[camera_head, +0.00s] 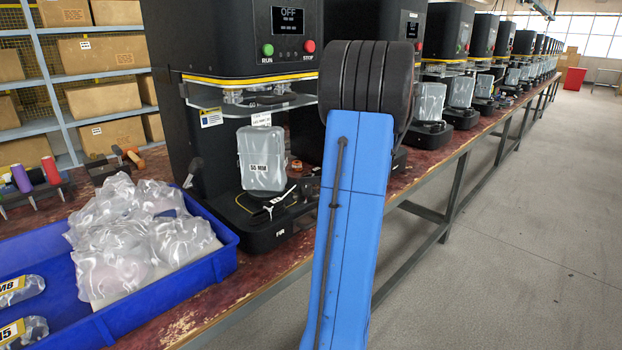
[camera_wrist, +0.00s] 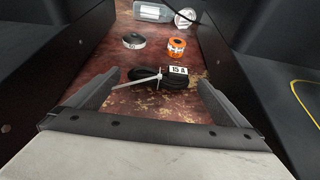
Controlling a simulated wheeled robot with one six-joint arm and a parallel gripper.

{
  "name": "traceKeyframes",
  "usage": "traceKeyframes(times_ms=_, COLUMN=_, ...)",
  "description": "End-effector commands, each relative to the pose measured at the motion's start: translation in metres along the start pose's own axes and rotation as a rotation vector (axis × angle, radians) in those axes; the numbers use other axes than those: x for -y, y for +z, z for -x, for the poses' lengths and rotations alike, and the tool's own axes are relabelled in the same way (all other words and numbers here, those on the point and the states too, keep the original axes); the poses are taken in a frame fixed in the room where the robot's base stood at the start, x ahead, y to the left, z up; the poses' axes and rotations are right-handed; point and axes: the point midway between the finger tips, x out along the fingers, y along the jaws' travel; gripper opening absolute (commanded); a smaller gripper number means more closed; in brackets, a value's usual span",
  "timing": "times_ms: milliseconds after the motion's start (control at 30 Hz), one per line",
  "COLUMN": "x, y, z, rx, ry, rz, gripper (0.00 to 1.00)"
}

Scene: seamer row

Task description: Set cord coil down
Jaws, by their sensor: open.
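The cord coil (camera_wrist: 178,83) is a black bundle with a white tie around it and a white tag reading "15 A". In the wrist view it lies on the worn red bench top (camera_wrist: 112,88), between two dark machine sides. My gripper (camera_wrist: 159,82) is open, with one grey finger on each side of the coil. The right finger is very close to the coil's end; I cannot tell whether it touches. In the head view my blue arm hides the gripper and the coil.
Beyond the coil lie a black-and-white roll (camera_wrist: 134,41), an orange roll (camera_wrist: 177,46) and a clear container (camera_wrist: 152,11). A seamer (camera_head: 170,90) holds a bagged item (camera_head: 262,158). A blue tray (camera_head: 190,273) of clear bags stands at left. The aisle floor (camera_head: 520,240) is clear.

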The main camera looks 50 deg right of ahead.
Motion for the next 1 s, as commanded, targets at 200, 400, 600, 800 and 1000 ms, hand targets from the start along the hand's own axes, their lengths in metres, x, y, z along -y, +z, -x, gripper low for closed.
traceKeyframes(times_ms=200, x=-0.001, y=0.0, z=-0.027, rx=0.0, ry=0.001, rz=0.0, gripper=1.0)
traceKeyframes(times_ms=400, x=-0.001, y=0.0, z=-0.028, rx=0.0, ry=0.0, rz=0.0, gripper=1.0)
traceKeyframes(times_ms=600, x=-0.001, y=0.0, z=-0.028, rx=0.0, ry=0.0, rz=0.0, gripper=0.59)
traceKeyframes(times_ms=800, x=-0.001, y=0.001, z=-0.028, rx=0.001, ry=0.0, rz=0.0, gripper=0.53)
traceKeyframes(times_ms=1000, x=-0.001, y=0.01, z=-0.024, rx=0.002, ry=-0.001, rz=0.003, gripper=0.53)
